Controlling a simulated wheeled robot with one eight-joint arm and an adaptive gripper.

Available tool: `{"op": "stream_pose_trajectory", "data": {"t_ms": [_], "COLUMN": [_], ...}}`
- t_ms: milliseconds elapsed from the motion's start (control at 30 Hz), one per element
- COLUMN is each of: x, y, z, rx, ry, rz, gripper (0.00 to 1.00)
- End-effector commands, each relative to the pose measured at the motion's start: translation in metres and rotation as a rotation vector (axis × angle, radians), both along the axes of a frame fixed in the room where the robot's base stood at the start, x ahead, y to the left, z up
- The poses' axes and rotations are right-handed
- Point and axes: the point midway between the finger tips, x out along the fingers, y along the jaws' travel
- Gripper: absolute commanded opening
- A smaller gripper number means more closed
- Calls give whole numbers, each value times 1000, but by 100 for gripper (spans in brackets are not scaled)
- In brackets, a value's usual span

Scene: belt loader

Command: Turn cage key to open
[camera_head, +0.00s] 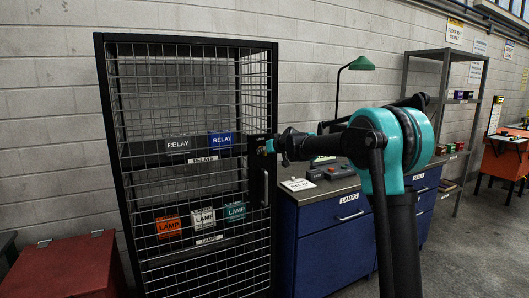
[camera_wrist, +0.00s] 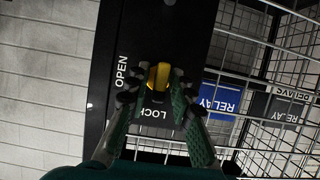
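The yellow cage key (camera_wrist: 158,76) sits in a black lock plate (camera_wrist: 185,35) on the cage. The plate reads OPEN at the left and LOCK below the key in the wrist view. The key's long side runs up and down in that view, in line with LOCK. My gripper (camera_wrist: 159,80) has one fingertip on each side of the key, close against it, and looks shut on it. In the head view my gripper (camera_head: 274,147) reaches the right edge of the cage at the lock. The wire cage door (camera_head: 190,103) is closed.
Inside the cage, relay boxes (camera_head: 220,140) and lamp boxes (camera_head: 168,226) stand on shelves. A blue cabinet (camera_head: 325,255) with a lamp on top stands right of the cage. A red chest (camera_head: 65,268) is at the lower left. A vertical door handle (camera_head: 265,187) is below the lock.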

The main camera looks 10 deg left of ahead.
Motion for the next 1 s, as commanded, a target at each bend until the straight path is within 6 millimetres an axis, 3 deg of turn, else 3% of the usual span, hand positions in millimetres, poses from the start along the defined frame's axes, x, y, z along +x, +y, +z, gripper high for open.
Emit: {"op": "stream_pose_trajectory", "data": {"t_ms": [33, 133, 567, 1000], "x": [0, 0, 0, 2], "y": [0, 0, -1, -3], "z": [0, 0, 0, 0], "rx": [0, 0, 24, 272], "ry": [0, 0, 17, 182], "rz": [0, 0, 0, -1], "gripper": [12, 0, 0, 0]}}
